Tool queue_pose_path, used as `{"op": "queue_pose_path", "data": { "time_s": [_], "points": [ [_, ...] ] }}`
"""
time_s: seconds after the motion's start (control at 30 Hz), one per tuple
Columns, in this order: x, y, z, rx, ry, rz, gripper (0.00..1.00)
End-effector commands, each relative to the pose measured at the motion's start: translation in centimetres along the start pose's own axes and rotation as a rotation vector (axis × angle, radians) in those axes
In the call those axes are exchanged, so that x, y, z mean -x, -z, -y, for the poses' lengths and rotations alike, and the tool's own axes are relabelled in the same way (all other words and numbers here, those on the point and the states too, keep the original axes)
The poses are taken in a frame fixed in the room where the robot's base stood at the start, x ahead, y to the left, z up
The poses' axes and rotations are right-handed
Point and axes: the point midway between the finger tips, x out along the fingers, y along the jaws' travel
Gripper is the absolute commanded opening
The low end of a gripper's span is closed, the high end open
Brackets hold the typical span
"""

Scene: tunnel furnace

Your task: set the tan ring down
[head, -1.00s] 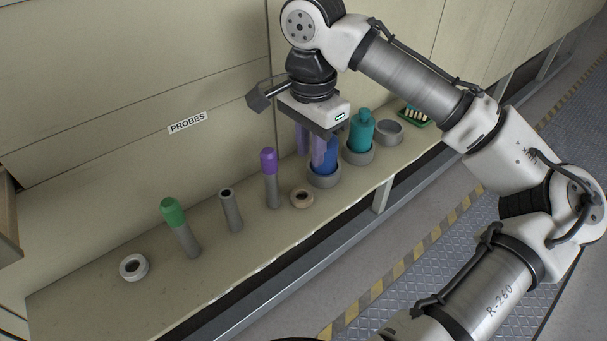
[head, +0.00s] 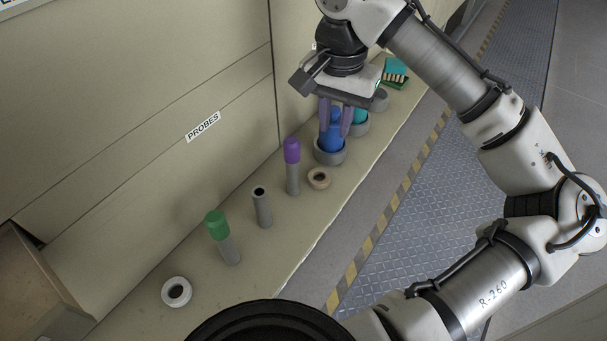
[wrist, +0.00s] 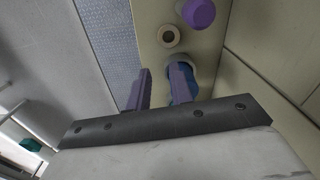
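The tan ring (head: 319,178) lies flat on the long cream ledge, beside the purple-capped probe (head: 292,166). It also shows near the top of the wrist view (wrist: 169,36), beyond my fingertips. My gripper (head: 336,112) is open, its two purple fingers pointing down over the ledge, apart from the tan ring and farther along. The blue bottle (head: 334,141) stands in a grey holder behind the fingers. In the wrist view the bottle (wrist: 186,78) is partly hidden by the right finger, and the gap between the fingers looks empty.
A white ring (head: 176,292), a green-capped probe (head: 219,238) and an uncapped grey tube (head: 262,207) stand along the near ledge. A teal bottle (head: 360,116) and a teal tray (head: 395,72) are farther along. A panel marked PROBES rises behind; striped floor lies to the right.

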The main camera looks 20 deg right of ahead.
Motion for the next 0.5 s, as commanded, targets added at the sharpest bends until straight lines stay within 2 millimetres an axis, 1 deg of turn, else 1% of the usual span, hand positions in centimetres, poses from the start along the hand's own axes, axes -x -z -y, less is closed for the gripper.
{"op": "queue_pose_path", "data": {
  "time_s": [0.07, 0.17, 0.4, 0.5],
  "points": [
    [-0.3, 0.1, -0.2, 0.001, 0.000, 0.001, 0.22],
    [-1.6, 0.0, -0.2, 0.002, 0.001, 0.002, 0.22],
    [-6.3, 0.0, -0.2, 0.002, -0.001, 0.001, 0.22],
    [-7.7, 0.0, -0.2, 0.001, 0.000, 0.001, 0.22]
  ]
}}
